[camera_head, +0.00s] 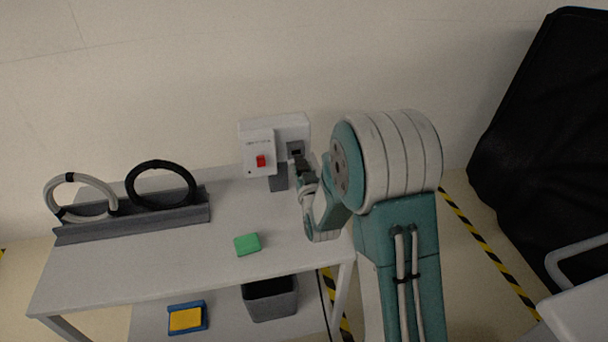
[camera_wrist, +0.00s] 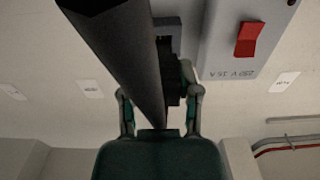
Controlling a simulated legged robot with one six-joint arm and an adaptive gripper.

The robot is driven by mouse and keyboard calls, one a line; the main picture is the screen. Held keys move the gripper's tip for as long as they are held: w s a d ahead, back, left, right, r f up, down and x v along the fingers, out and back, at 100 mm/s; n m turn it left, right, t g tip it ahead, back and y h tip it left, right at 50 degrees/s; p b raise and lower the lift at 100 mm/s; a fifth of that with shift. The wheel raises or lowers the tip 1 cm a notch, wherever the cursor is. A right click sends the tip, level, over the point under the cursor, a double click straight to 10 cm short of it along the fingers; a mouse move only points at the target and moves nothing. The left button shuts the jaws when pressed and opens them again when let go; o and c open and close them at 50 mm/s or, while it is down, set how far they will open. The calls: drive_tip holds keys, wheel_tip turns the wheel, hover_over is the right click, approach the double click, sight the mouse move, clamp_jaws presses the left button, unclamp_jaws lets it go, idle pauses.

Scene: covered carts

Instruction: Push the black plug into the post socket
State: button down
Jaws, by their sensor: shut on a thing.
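The white post box (camera_head: 291,124) stands at the back right of the cart top on a grey post (camera_head: 278,181). Its dark socket (camera_head: 296,151) faces forward, right of a red switch (camera_head: 261,161). My gripper (camera_head: 301,170) is just below and in front of the socket, shut on the black plug. In the wrist view the plug (camera_wrist: 174,91) is a dark shape between the fingers, close to the grey socket frame (camera_wrist: 168,28). A dark bar (camera_wrist: 122,55) covers part of it. I cannot tell whether the plug touches or enters the socket.
A grey rack (camera_head: 135,227) at the left holds a white ring (camera_head: 82,178) and a black ring (camera_head: 161,166). A green block (camera_head: 247,244) lies on the cart top. A grey bin (camera_head: 270,300) and a blue-yellow item (camera_head: 187,318) are below. A black-covered cart (camera_head: 545,130) stands right.

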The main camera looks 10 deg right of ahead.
sight(299, 157)
drive_tip(key=shift+w, duration=0.4)
drive_tip(key=shift+w, duration=1.6)
idle(1.4)
drive_tip(key=shift+c, duration=1.2)
unclamp_jaws()
drive_tip(key=s, duration=1.2)
drive_tip(key=shift+w, duration=0.1)
